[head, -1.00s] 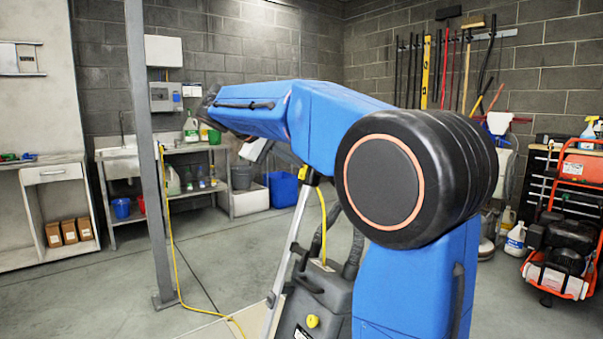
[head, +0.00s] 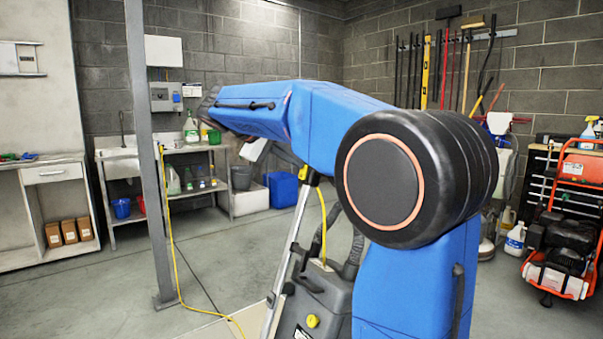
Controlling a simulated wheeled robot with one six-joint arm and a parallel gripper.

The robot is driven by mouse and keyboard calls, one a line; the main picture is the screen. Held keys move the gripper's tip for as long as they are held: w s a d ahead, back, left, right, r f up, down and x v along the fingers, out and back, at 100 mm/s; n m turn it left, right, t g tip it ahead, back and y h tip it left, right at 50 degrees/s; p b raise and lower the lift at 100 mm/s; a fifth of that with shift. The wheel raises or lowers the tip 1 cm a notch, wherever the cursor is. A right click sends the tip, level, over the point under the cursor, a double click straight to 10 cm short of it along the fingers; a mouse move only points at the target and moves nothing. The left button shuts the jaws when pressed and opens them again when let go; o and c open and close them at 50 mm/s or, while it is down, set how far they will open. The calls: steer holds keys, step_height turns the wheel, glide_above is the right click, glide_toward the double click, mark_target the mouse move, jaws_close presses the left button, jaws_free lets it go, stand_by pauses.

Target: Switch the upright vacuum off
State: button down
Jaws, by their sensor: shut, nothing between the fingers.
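The upright vacuum (head: 325,295) stands on the floor just beyond my arm. It has a dark grey body, a yellow knob (head: 312,321) low on its front, a slanted metal tube (head: 291,240) and a yellow cord (head: 323,215). Its upper part and handle end are mostly hidden behind my blue arm, which also covers its right side. I cannot make out its switch. My arm reaches from the right to the upper left, above the vacuum. My gripper does not show clearly; the arm seems to hide it.
A grey post (head: 150,150) stands left of the vacuum, with a yellow cable (head: 182,270) trailing over the floor. A sink bench (head: 185,150) is behind. An orange machine (head: 572,230) stands at the right. The floor at left is clear.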

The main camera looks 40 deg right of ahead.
steer(key=shift+d+f, duration=0.1)
steer(key=shift+d, duration=0.2)
steer(key=a+r, duration=0.2)
steer(key=a, duration=0.3)
steer(key=shift+a, duration=0.35)
stand_by(0.5)
steer(key=shift+s, duration=0.1)
stand_by(0.3)
steer(key=s+a+f+t+y, duration=0.1)
steer(key=s+a+f+y, duration=0.2)
steer(key=s+f, duration=0.7)
steer(key=s+a+f+t+y, duration=0.2)
steer(key=s+a+f+y, duration=0.2)
steer(key=s+f, duration=0.6)
steer(key=s+a+f+t+y, duration=0.1)
steer(key=s+a+f+y, duration=0.3)
steer(key=s+f, duration=0.6)
step_height(320, 180, down, 4)
steer(key=a, duration=0.2)
steer(key=shift+a+f, duration=0.25)
steer(key=shift+a, duration=0.1)
